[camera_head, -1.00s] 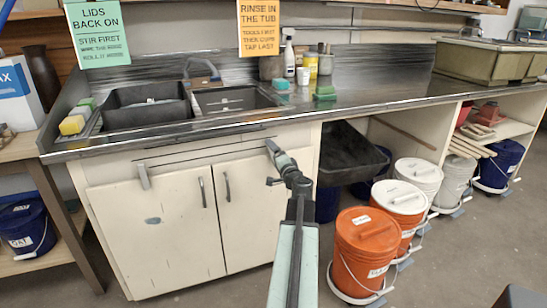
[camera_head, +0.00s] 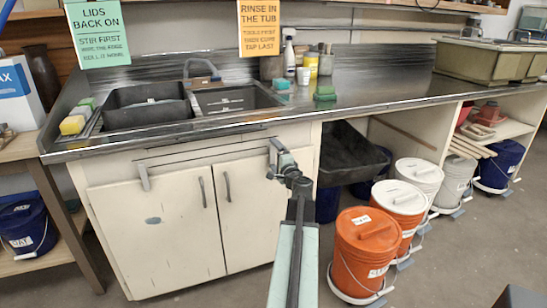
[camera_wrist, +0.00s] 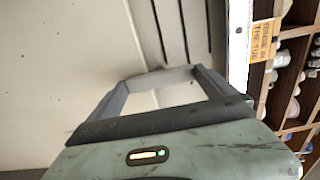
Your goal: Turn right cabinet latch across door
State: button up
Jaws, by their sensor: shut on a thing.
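The white cabinet (camera_head: 185,215) under the sink has two closed doors with dark vertical handles. Its left latch (camera_head: 144,178) hangs down, slightly tilted, over the top of the left door. My gripper (camera_head: 274,148) is at the top of the right door, beneath the counter edge. In the wrist view my gripper (camera_wrist: 160,88) is shut on the right latch (camera_wrist: 158,75), a pale piece at the fingertips. Fingers hide most of that latch, so its exact angle cannot be told.
The steel counter (camera_head: 375,95) overhangs just above my gripper. A black tub (camera_head: 348,150) sticks out of the open bay to the right. An orange bucket (camera_head: 362,255) and white-lidded buckets stand on the floor at right. Floor before the doors is clear.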

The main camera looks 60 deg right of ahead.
jog(key=shift+w, duration=0.15)
jog(key=o, duration=1)
jog(key=v, duration=0.8)
jog(key=shift+w, duration=0.1)
